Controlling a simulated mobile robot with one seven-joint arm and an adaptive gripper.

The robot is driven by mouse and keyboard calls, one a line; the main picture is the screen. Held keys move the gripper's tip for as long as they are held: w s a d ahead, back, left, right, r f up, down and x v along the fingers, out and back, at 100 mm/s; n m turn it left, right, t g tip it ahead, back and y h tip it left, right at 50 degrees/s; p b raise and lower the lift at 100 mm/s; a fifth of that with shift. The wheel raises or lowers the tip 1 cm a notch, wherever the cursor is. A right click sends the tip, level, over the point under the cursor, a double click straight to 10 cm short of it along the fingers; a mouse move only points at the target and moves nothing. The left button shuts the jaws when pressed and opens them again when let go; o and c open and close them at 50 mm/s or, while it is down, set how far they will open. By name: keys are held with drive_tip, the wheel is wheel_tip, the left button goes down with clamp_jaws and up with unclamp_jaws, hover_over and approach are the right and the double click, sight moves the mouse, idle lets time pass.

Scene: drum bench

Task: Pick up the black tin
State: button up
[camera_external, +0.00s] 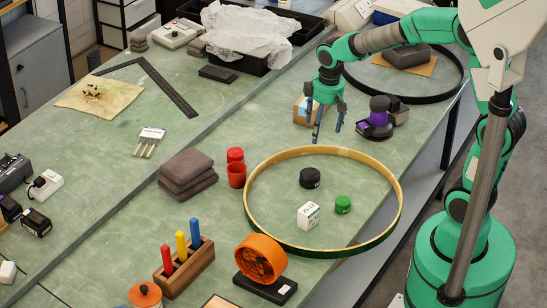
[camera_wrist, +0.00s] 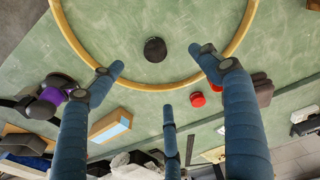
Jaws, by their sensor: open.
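The black tin (camera_external: 310,178) is a small round tin standing on the green bench, inside a large wooden drum hoop (camera_external: 259,168). In the wrist view the black tin (camera_wrist: 155,49) lies ahead of the fingers, inside the hoop's rim (camera_wrist: 79,48). My gripper (camera_external: 326,125) is open and empty, above the bench on the far side of the hoop from the front edge of the picture. Its blue fingers are spread apart in the wrist view (camera_wrist: 160,95), and none touches the tin. The tin is unobstructed in both views.
A white box (camera_external: 308,215) and a green tin (camera_external: 343,204) share the hoop with the black tin. A purple-and-black device (camera_external: 376,122) and a blue-and-tan box (camera_external: 304,111) are near my gripper.

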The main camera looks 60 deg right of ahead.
drive_tip(key=g+p, duration=0.1)
hover_over(309, 173)
wheel_tip(309, 173, down, 10)
drive_tip(key=shift+d+r+n, duration=0.1)
drive_tip(key=shift+r+n, duration=0.05)
drive_tip(key=shift+n, duration=0.25)
drive_tip(key=shift+f+b, duration=0.65)
drive_tip(key=shift+f, duration=3.65)
drive_tip(key=shift+f, duration=0.1)
drive_tip(key=shift+s+f+b, duration=0.1)
drive_tip(key=shift+f+b, duration=0.75)
drive_tip(key=shift+f, duration=1.65)
drive_tip(key=c, duration=1.3)
